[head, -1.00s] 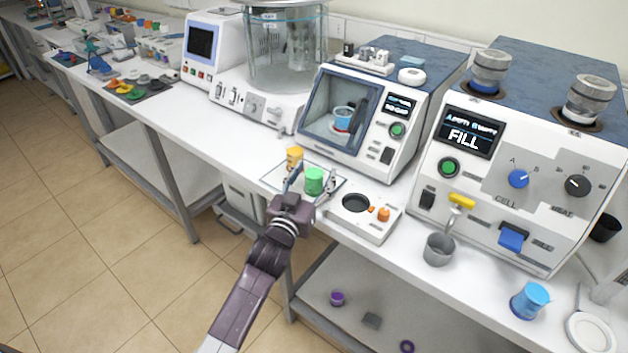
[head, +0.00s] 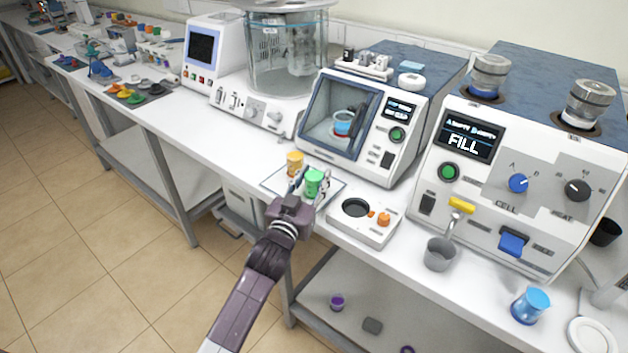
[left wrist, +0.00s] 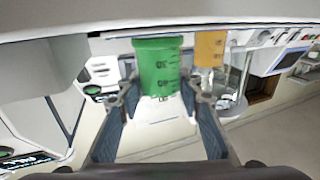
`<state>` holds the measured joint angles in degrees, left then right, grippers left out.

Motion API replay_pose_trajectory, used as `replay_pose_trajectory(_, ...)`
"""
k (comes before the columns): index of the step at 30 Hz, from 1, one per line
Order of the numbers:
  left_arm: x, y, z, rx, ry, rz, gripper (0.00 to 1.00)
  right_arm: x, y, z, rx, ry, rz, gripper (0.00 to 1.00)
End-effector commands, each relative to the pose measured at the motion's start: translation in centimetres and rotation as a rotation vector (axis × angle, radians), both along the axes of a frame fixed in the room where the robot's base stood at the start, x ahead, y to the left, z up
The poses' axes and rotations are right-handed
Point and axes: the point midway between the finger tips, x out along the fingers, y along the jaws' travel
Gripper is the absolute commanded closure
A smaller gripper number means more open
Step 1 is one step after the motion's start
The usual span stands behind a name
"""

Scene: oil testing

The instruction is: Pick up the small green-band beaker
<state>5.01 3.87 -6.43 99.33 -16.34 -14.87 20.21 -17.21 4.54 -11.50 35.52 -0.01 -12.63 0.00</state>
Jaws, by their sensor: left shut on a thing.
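The small green-band beaker (head: 314,183) is at the front of a flat tray (head: 274,187) on the bench. My left gripper (head: 312,188) has a finger on each side of the beaker and is shut on it. In the left wrist view the green beaker (left wrist: 158,68) sits between the two fingertips, with its graduation marks showing. Whether its base touches the tray is hard to tell. A yellow-orange beaker (head: 295,162) stands just behind it on the tray, and also shows in the left wrist view (left wrist: 208,48). My right gripper is not in view.
A white unit with a round well (head: 355,208) and orange knob is right of the tray. A windowed machine (head: 340,120) stands behind. A grey cup (head: 438,254) and a blue beaker (head: 530,305) stand farther right. Bench left of the tray is clear.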

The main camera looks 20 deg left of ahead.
Motion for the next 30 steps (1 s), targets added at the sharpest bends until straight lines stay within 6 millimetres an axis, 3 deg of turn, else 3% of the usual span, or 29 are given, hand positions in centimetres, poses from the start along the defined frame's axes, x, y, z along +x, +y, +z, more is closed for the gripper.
replay_pose_trajectory(7, 0.0, 0.0, 4.6, 0.002, -0.011, -0.001, 0.94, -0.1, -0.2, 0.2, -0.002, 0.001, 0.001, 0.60)
replay_pose_trajectory(18, 0.0, 0.0, 15.0, 0.001, -0.011, -0.001, 0.94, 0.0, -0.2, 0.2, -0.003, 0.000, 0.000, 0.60)
replay_pose_trajectory(24, 0.0, 0.0, 18.2, 0.000, -0.006, 0.000, 0.94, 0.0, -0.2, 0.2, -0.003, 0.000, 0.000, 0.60)
replay_pose_trajectory(30, 0.0, 0.0, 19.4, 0.000, -0.004, -0.001, 0.94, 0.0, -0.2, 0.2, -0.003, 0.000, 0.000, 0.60)
